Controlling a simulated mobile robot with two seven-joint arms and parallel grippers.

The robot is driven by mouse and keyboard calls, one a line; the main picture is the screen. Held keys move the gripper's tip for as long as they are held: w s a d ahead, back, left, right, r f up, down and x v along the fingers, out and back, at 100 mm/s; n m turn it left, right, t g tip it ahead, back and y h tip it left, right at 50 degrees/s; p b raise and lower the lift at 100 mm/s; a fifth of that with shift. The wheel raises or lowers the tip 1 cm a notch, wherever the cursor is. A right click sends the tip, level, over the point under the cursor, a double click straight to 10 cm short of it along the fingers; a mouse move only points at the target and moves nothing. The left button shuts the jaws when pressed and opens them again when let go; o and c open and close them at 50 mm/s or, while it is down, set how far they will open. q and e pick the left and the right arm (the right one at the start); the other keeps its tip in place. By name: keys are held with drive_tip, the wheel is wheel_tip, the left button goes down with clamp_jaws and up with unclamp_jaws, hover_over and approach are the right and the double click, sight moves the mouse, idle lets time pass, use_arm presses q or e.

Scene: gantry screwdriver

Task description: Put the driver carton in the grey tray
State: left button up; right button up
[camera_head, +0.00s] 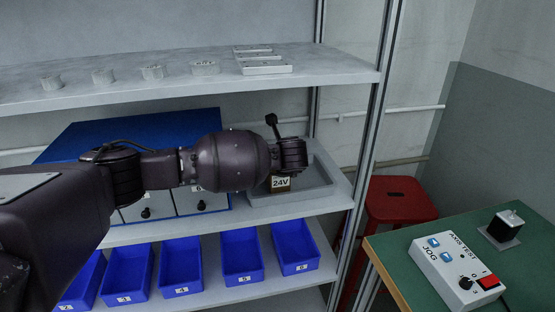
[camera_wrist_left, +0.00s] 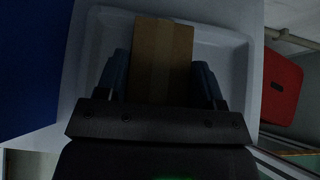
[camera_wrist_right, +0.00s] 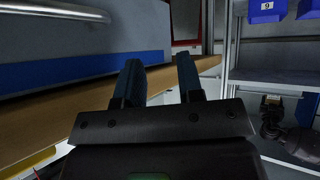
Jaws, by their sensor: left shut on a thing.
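The driver carton (camera_head: 280,184) is a small brown box with a white 24V label. My left gripper (camera_head: 289,156) is shut on it; in the left wrist view the carton (camera_wrist_left: 163,50) sits between the two fingers. The grey tray (camera_head: 325,187) is on the middle shelf. The carton is over the tray's interior, within its rim (camera_wrist_left: 78,75); I cannot tell whether it touches the floor. My arm hides the tray's left part. My right gripper (camera_wrist_right: 158,82) is open and empty, away from the shelves, and not in the head view.
A blue drawer cabinet (camera_head: 150,125) stands left of the tray. Small parts and a pale flat block (camera_head: 263,66) sit on the shelf above. Several blue bins (camera_head: 180,265) are below. A red stool (camera_head: 400,200) and a green bench with a control box (camera_head: 455,270) are right.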

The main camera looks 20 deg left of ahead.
use_arm(q)
drive_tip(key=shift+f, duration=0.1)
drive_tip(key=o, duration=1.1)
